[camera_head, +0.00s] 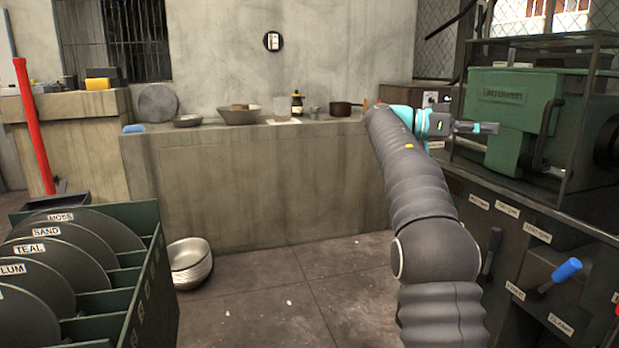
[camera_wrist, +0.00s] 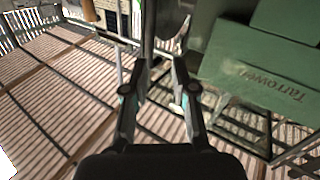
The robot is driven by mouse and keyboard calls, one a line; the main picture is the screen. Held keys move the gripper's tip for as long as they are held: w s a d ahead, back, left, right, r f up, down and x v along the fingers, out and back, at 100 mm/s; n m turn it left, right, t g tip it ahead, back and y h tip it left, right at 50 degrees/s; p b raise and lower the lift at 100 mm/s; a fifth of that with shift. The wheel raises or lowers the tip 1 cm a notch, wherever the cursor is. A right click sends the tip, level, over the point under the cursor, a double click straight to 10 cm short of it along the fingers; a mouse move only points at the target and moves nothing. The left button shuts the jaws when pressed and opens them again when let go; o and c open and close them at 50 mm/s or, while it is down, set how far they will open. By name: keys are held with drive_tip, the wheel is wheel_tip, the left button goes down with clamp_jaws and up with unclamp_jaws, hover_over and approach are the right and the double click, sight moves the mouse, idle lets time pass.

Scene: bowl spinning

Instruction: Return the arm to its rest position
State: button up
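My arm reaches up from the lower right in the head view. My gripper (camera_head: 490,127) is at its end, pointing right toward the green machine (camera_head: 505,112), which has a dark handle. From this view I cannot tell whether it touches the machine. In the wrist view the two fingers of my gripper (camera_wrist: 160,68) stand apart with a clear gap between them and nothing held. The green machine also shows at the right of the wrist view (camera_wrist: 255,75), and a dark upright bar stands beyond the fingertips.
A dark frame (camera_head: 545,40) surrounds the machine. Below it is a labelled cabinet (camera_head: 530,222) with a blue-handled lever (camera_head: 566,270). A counter (camera_head: 250,190) with bowls and a pan runs along the wall.

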drive_tip(key=w+f+n+t+y, duration=0.1)
drive_tip(key=w+f+n+t, duration=0.15)
drive_tip(key=f+n, duration=0.35)
drive_tip(key=w+f+n+t+y, duration=0.2)
drive_tip(key=w+f+n, duration=0.15)
drive_tip(key=f, duration=0.45)
drive_tip(key=s+a+f+n+t+y, duration=0.2)
drive_tip(key=s+a+f+n+y, duration=0.3)
drive_tip(key=f, duration=0.3)
drive_tip(key=s+a+f+n+t+y, duration=0.1)
drive_tip(key=s+a+f+y, duration=0.2)
drive_tip(key=s+a, duration=0.4)
drive_tip(key=s+a+f+n+t+y, duration=0.2)
drive_tip(key=s+a, duration=0.5)
drive_tip(key=s, duration=0.9)
drive_tip(key=s+a+f+n+t+y, duration=0.1)
drive_tip(key=s+a+f+n+y, duration=0.1)
drive_tip(key=s+a+f+y, duration=0.2)
drive_tip(key=s+a, duration=0.3)
drive_tip(key=s, duration=0.5)
drive_tip(key=shift+t, duration=0.35)
drive_tip(key=shift+s+f, duration=0.1)
